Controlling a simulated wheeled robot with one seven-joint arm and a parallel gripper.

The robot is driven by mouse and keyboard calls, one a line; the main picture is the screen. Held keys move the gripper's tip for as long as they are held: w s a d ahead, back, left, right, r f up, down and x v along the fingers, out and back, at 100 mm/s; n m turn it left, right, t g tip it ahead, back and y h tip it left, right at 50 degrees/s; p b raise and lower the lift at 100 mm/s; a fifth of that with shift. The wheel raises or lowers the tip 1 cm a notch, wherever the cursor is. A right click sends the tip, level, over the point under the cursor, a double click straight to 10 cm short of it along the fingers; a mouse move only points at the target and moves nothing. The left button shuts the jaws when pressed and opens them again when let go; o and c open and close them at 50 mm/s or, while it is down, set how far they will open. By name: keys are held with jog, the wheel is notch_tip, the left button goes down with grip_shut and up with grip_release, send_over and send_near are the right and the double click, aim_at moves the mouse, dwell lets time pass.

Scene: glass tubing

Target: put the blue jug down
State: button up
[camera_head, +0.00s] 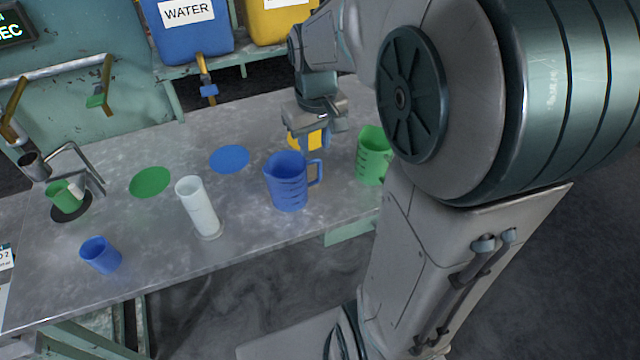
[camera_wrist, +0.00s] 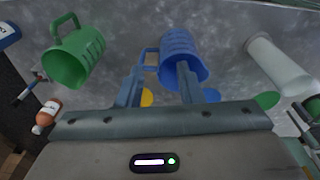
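The blue jug (camera_head: 287,182) is upright and appears to stand on the grey bench, near its front edge, with its handle toward the right. In the wrist view the blue jug (camera_wrist: 182,52) lies beyond my fingertips, its handle between and past them. My gripper (camera_head: 312,143) is behind the jug in the head view, pointing down. In the wrist view my gripper (camera_wrist: 160,72) has its two fingers well apart with nothing held between them. The right finger overlaps the jug's outline; I cannot tell whether it touches.
A green jug (camera_head: 372,156) stands right of the blue jug, and a white cylinder (camera_head: 198,208) left. A yellow item (camera_head: 296,142) is partly hidden behind my fingers. A blue disc (camera_head: 230,158) and green disc (camera_head: 150,181) lie flat. A blue cup (camera_head: 101,255) stands front left.

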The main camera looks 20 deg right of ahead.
jog(key=s+a+m+t, duration=0.1)
jog(key=s+a, duration=0.3)
jog(key=s, duration=0.9)
jog(key=shift+a+r+t, duration=0.15)
jog(key=shift+r+t, duration=0.15)
jog(key=shift+t, duration=0.1)
